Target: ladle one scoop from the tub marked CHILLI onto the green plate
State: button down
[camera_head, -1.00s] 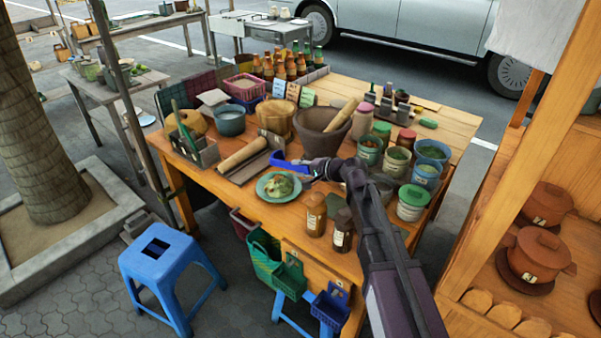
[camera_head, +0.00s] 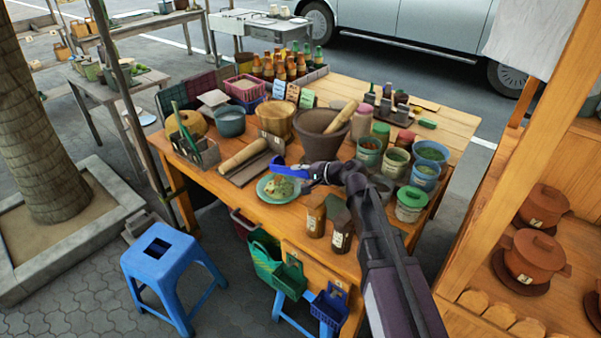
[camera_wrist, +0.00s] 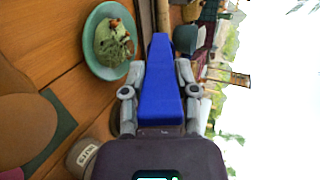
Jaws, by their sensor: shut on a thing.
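My gripper (camera_head: 314,171) is shut on a long blue tool (camera_head: 287,168), held above the table just beyond the plate. In the wrist view the gripper (camera_wrist: 160,72) has a finger on each side of the flat blue tool (camera_wrist: 159,90); I cannot see a ladle bowl or any load. The green plate (camera_head: 261,194) lies at the near table edge with a greenish food heap on it. In the wrist view the plate (camera_wrist: 90,62) is left of the tool. Several tubs, including one with green contents (camera_head: 397,158), stand to the right; I cannot read a CHILLI mark.
A dark mortar with pestle (camera_head: 318,140) stands behind the tool. A green-lidded tub (camera_head: 410,205) is right of my arm. A rolling pin (camera_head: 243,155) lies left of the tool.

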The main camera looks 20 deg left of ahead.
jog(key=shift+w+a+r+g+h+p, duration=0.2)
jog(key=shift+a+r+h+p, duration=0.45)
jog(key=shift+p, duration=0.8)
jog(key=shift+w+a+r+g+h+p, duration=0.25)
jog(key=shift+r+h+p, duration=0.45)
jog(key=shift+p, duration=0.8)
jog(key=shift+w+a+r+g+h+p, duration=0.2)
jog(key=shift+a+r+h+p, duration=0.5)
jog(key=shift+p, duration=0.75)
jog(key=w+a+r+g+h+p, duration=0.3)
jog(key=w+a+r+h+p, duration=0.1)
jog(key=a+h+p, duration=0.4)
jog(key=shift+a+r+m+p, duration=0.3)
jog(key=shift+a+r+p, duration=0.4)
jog(key=shift+p, duration=0.7)
jog(key=shift+a+f+g, duration=0.1)
jog(key=shift+f+g, duration=0.05)
jog(key=shift+g, duration=0.1)
